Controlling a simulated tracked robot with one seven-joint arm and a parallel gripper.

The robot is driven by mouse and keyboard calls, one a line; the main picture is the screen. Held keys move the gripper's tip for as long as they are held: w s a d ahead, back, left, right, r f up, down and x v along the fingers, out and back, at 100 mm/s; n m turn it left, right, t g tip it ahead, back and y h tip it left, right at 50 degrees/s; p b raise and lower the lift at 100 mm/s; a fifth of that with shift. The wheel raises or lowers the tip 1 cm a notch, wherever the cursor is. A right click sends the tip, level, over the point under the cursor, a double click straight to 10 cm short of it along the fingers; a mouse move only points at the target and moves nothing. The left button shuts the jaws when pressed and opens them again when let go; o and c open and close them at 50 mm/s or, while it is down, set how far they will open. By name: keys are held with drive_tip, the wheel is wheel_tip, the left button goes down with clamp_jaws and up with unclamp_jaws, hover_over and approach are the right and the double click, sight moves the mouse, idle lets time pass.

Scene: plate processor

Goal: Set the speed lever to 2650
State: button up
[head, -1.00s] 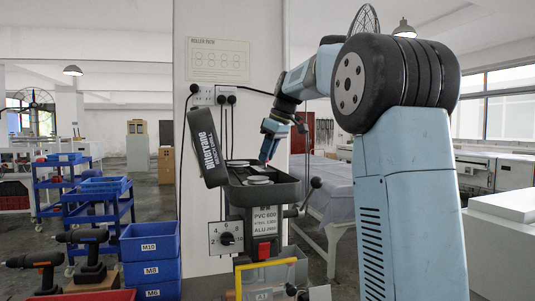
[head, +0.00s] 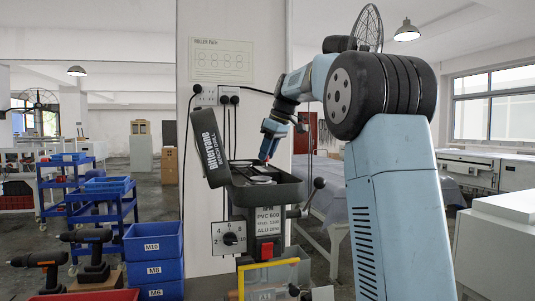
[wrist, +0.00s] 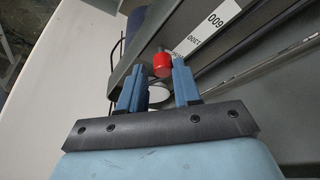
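The bench drill has its black lid (head: 208,147) tipped open above an open belt housing (head: 276,192). In the head view, my gripper (head: 266,156) is low over the housing. The lever's exact setting is not readable.
A front label (head: 268,218) lists PVC, STEEL and ALU speeds. A dial (head: 231,238) and a black-knobbed handle (head: 318,184) flank the drill. A pale round pulley (wrist: 158,94) lies below the knob. Blue bins (head: 153,245) and cordless drills (head: 90,250) stand to the left.

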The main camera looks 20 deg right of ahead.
drive_tip(key=shift+o, duration=1.4)
drive_tip(key=v, duration=1.3)
drive_tip(key=shift+r, duration=0.35)
drive_tip(key=shift+d, duration=0.1)
